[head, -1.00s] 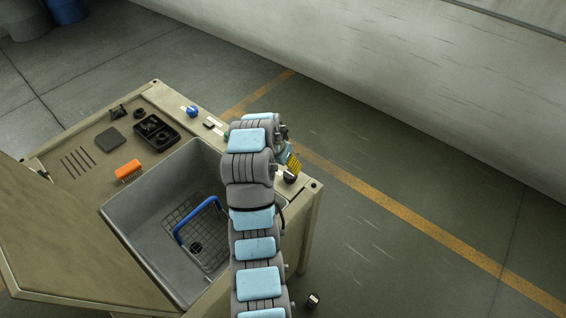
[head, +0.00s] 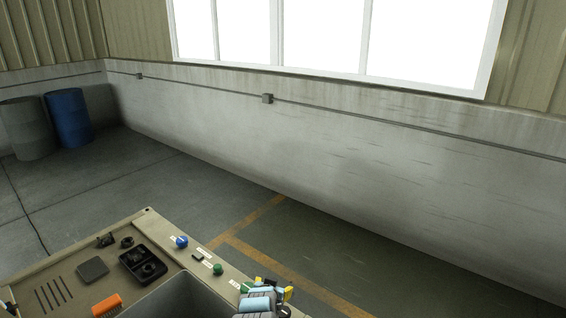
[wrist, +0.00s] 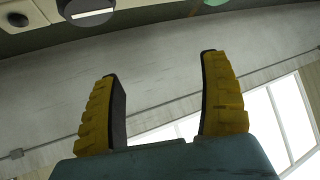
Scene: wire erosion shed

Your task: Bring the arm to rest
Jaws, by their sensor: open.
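My arm (head: 258,303) shows only in part at the bottom of the head view, over the right edge of the bench. My gripper (head: 273,286) has yellow fingers and sits just beyond the arm's link, right of the green knob. In the wrist view my gripper (wrist: 160,66) is open. Its two yellow, dark-lined fingers are wide apart with nothing between them. Most of my arm is below the head view's frame.
The bench (head: 60,255) carries a black tray (head: 152,272), a grey pad (head: 92,268), an orange brush (head: 107,305), a blue knob (head: 181,241) and a green knob (head: 217,269). A grey basin (head: 180,300) is cut off below. Drums (head: 70,118) stand far left. Floor right of the bench is clear.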

